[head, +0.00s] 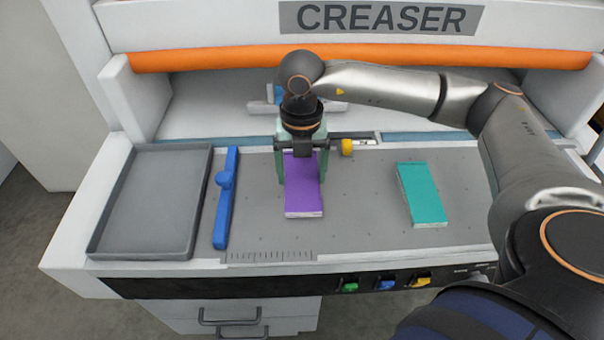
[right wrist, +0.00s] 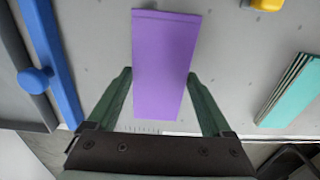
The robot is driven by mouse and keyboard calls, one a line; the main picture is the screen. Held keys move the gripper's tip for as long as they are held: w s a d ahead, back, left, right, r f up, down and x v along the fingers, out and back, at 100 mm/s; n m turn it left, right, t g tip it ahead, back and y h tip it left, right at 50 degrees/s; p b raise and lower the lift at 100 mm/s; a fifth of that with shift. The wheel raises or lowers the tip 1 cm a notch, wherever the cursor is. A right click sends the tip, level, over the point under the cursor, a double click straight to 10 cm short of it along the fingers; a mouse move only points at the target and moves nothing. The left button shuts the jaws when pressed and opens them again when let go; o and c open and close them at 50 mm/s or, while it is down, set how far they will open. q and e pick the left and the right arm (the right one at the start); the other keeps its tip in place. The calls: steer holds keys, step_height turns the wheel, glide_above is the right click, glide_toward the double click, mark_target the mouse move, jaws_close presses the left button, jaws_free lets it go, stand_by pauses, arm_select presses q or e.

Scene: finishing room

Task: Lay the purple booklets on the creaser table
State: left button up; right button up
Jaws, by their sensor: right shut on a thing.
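A purple booklet (head: 303,190) is on or just above the grey creaser table (head: 360,225), near its middle; I cannot tell whether it touches the surface. My right gripper (head: 300,170) comes down over its far part, fingers on either side. In the right wrist view the purple booklet (right wrist: 163,65) lies between the two green fingers (right wrist: 162,85), which are shut on it. Only one purple booklet shows. My left gripper is not in view.
A teal stack of booklets (head: 421,193) lies right of the purple one. A blue guide bar (head: 226,195) and an empty grey tray (head: 150,200) are on the left. A yellow knob (head: 347,147) sits just right of my gripper. The machine's orange roller (head: 360,57) spans the back.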

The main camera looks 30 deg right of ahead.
mark_target(302, 179)
steer(key=shift+f, duration=0.7)
steer(key=shift+f, duration=0.25)
steer(key=o, duration=1.2)
steer(key=shift+r, duration=0.1)
steer(key=shift+o, duration=0.2)
step_height(302, 179, up, 12)
steer(key=shift+r, duration=0.2)
